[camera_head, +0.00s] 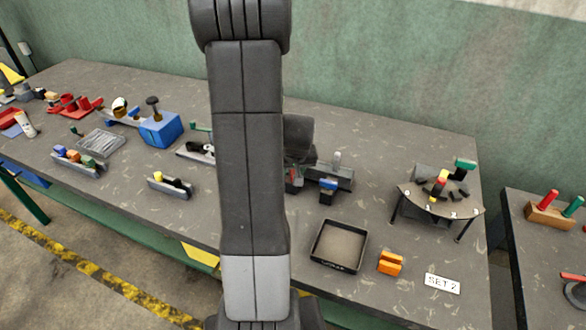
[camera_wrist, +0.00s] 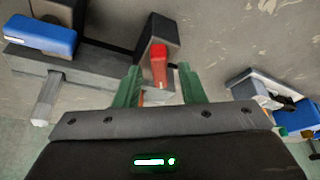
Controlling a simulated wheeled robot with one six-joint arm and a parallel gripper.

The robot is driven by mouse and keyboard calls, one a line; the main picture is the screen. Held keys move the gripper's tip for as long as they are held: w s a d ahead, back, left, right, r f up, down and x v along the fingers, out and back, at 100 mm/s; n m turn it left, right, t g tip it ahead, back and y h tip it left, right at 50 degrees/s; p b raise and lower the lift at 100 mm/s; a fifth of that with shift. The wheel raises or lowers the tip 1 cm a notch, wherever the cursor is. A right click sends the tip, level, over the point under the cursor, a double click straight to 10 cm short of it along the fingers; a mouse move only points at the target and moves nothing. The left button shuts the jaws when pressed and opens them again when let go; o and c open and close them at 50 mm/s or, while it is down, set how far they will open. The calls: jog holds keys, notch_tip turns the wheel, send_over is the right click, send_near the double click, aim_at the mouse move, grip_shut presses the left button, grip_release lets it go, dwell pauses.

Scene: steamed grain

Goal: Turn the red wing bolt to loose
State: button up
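The red wing bolt (camera_wrist: 158,62) shows in the wrist view as an upright-looking red bar in front of a dark block (camera_wrist: 155,32). My gripper (camera_wrist: 160,76) is open, with its two green fingers on either side of the lower part of the red bolt. Gaps show between the bolt and both fingers, and I cannot tell whether either touches it. In the head view my arm hides most of the bolt's fixture, and a small red part (camera_head: 293,179) shows just right of the arm.
A blue block (camera_wrist: 40,36) on a grey bar (camera_wrist: 70,65) lies left in the wrist view. A grey and blue fixture (camera_wrist: 275,100) is at the right. In the head view, a black tray (camera_head: 365,248) and an orange block (camera_head: 390,263) stand near the table's front edge.

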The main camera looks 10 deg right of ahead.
jog(key=shift+r, duration=0.1)
jog(key=b+v, duration=0.1)
jog(key=v, duration=1.2)
jog(key=shift+r, duration=0.25)
jog(key=shift+s, duration=0.1)
jog(key=p+x, duration=0.1)
jog(key=x, duration=1.2)
jog(key=shift+f, duration=0.4)
jog(key=shift+r, duration=0.15)
